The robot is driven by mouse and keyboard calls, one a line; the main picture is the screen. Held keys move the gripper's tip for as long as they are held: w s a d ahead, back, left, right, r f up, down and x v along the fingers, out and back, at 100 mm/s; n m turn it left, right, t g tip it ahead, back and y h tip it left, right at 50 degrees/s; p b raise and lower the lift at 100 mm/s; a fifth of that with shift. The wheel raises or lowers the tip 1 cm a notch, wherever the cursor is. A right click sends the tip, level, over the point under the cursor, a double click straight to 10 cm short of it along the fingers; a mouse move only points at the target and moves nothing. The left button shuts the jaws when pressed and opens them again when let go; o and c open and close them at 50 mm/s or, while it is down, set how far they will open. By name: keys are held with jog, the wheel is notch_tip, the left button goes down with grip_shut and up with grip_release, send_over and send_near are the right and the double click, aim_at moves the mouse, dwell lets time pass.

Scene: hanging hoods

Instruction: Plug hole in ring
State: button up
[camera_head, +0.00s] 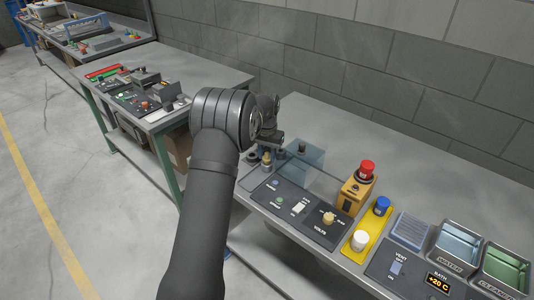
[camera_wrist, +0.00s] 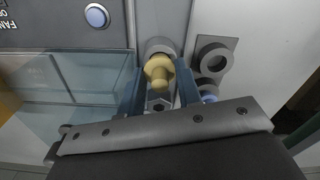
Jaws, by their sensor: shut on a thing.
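A yellow plug (camera_wrist: 158,72) with a wide flange and a narrower stem is between the fingers of my gripper (camera_wrist: 160,95), which is shut on it. In the head view the plug (camera_head: 267,161) shows small below my gripper (camera_head: 268,147). A grey ring (camera_wrist: 160,47) lies just beyond the plug in the wrist view, partly covered by it. I cannot tell whether the plug is in that ring or only above it. A second grey ring (camera_wrist: 213,58) on a square plate stands to the right, its hole open.
A clear bluish hood (camera_head: 306,164) stands beside my gripper. A dark control panel (camera_head: 292,206) with buttons and a yellow knob is in front. A yellow box with a red button (camera_head: 366,168), a yellow tray (camera_head: 357,256) and bins (camera_head: 460,247) are to the right.

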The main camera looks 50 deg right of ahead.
jog(key=shift+f, duration=0.5)
jog(key=o, duration=1.5)
jog(key=shift+r, duration=3.55)
jog(key=shift+f, duration=3.2)
jog(key=shift+r, duration=0.1)
jog(key=shift+r, duration=3.6)
